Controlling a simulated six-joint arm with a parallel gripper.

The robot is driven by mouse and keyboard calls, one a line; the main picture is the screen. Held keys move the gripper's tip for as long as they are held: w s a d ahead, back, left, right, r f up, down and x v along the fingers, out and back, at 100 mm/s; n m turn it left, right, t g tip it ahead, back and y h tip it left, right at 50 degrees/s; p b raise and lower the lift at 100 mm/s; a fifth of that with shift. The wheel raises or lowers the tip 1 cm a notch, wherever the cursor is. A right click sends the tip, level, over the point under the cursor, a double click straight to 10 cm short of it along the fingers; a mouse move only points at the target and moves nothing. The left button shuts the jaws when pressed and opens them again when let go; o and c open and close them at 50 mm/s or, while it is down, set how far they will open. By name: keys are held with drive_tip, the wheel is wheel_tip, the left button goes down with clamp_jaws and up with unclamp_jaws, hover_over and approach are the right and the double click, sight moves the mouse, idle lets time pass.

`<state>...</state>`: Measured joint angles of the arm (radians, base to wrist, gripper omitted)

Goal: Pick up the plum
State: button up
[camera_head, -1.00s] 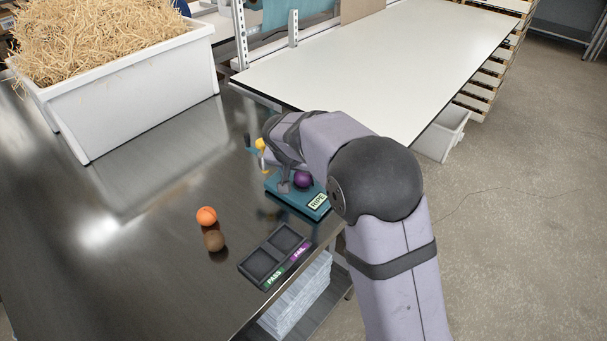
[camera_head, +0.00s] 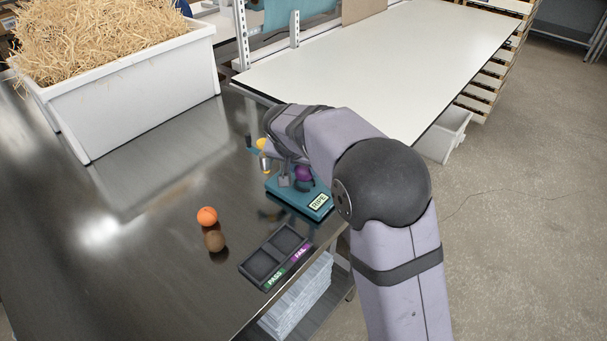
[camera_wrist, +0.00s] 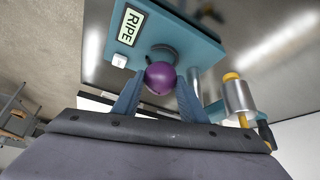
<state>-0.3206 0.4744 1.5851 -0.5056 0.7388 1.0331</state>
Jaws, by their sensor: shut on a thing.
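The plum (camera_head: 304,173) is a round purple fruit, seen just above the teal stand marked RIPE (camera_head: 318,203). In the wrist view the plum (camera_wrist: 160,78) sits between the two blue fingers of my gripper (camera_wrist: 160,92), which is shut on it. The stand's round dark seat (camera_wrist: 163,53) shows behind the plum in the wrist view, so the plum appears lifted off it. In the head view my arm hides most of the gripper (camera_head: 296,180).
An orange (camera_head: 207,216) and a brown round fruit (camera_head: 213,240) are on the steel table. A PASS/FAIL tray (camera_head: 262,266) lies near the front edge. A metal cylinder with a yellow top (camera_wrist: 236,95) stands beside the stand. A straw-filled white bin (camera_head: 140,95) is at back left.

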sight(303, 168)
wheel_tip(303, 168, up, 8)
drive_tip(key=shift+f+b, duration=0.1)
drive_tip(key=shift+b, duration=0.45)
drive_tip(key=s+a+f+m+g+h+p, duration=0.1)
drive_tip(key=s+a+m, duration=0.1)
drive_tip(key=s+a, duration=0.2)
drive_tip(key=s+a+f+m+h+p, duration=0.1)
drive_tip(key=s+a, duration=0.3)
drive_tip(key=s, duration=0.6)
drive_tip(key=s+a+f+m+g+p, duration=0.1)
drive_tip(key=s+a+f+m+p, duration=0.1)
drive_tip(key=s, duration=0.6)
drive_tip(key=shift+a+f+m+g+h+p, duration=0.35)
drive_tip(key=shift+a+f+m, duration=0.35)
drive_tip(key=shift+a+m, duration=0.45)
drive_tip(key=shift+s+f, duration=0.1)
drive_tip(key=shift+f+b, duration=1.5)
drive_tip(key=shift+f, duration=0.75)
drive_tip(key=shift+f+b, duration=0.45)
drive_tip(key=shift+b, duration=0.05)
drive_tip(key=shift+f+b, duration=0.65)
drive_tip(key=shift+b, duration=0.45)
